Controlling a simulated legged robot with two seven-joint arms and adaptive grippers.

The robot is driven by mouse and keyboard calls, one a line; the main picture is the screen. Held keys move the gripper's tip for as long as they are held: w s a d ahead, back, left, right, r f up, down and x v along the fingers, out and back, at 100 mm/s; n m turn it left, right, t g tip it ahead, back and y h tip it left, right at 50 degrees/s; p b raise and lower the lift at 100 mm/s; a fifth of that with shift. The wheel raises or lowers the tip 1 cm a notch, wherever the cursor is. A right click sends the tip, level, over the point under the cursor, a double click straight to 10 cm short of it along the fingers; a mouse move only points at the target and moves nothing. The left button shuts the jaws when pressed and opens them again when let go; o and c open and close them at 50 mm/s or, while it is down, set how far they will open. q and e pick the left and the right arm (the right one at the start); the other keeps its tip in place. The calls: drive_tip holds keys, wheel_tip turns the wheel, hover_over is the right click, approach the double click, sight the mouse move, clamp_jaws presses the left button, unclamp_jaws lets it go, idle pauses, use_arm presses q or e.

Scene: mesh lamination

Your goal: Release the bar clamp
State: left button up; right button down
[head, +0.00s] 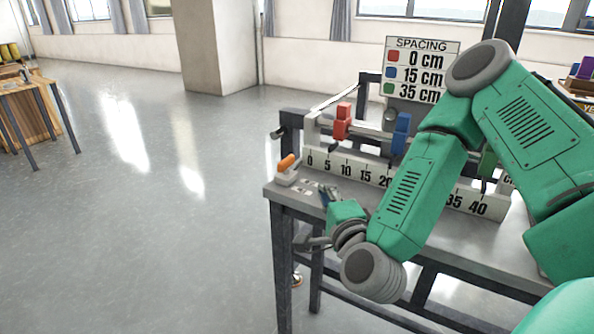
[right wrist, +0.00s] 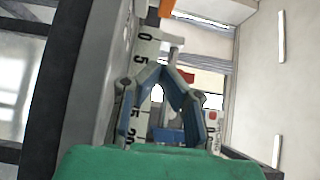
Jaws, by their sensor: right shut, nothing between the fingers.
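A clamp-like piece with an orange handle (head: 286,162) sits at the near left corner of the work table, on a pale base (head: 287,178). A rail behind the numbered ruler (head: 345,169) carries a red block (head: 342,122), a blue block (head: 401,134) and a green block (head: 487,163), the last partly hidden by my arm. My right gripper (head: 327,194) is just right of the orange handle, over the table's front edge, apart from it. In the right wrist view its fingers (right wrist: 163,72) come together, empty, with the ruler (right wrist: 141,60) beyond. My left gripper is out of view.
A spacing sign (head: 420,68) stands behind the rail. The table top (head: 510,232) is partly covered by my right arm. Another table with items (head: 20,82) stands far left. The grey floor (head: 150,240) between is clear.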

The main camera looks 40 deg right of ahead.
sight(286, 163)
drive_tip(key=b, duration=0.1)
drive_tip(key=w+d+b, duration=0.1)
drive_tip(key=b, duration=0.1)
drive_tip(key=shift+w+f, duration=0.25)
drive_tip(key=shift+f, duration=0.05)
drive_tip(key=x, duration=0.7)
drive_tip(key=shift+w+r+b, duration=0.1)
drive_tip(key=shift+r+b, duration=0.1)
drive_tip(key=shift+b, duration=0.1)
drive_tip(key=w, duration=0.1)
drive_tip(key=w+a, duration=0.1)
drive_tip(key=w, duration=0.1)
drive_tip(key=shift+w+a+b, duration=0.1)
drive_tip(key=shift+w+b, duration=0.05)
drive_tip(key=shift+b, duration=0.25)
drive_tip(key=shift+w+a, duration=0.2)
drive_tip(key=shift+w, duration=0.2)
drive_tip(key=shift+d, duration=0.1)
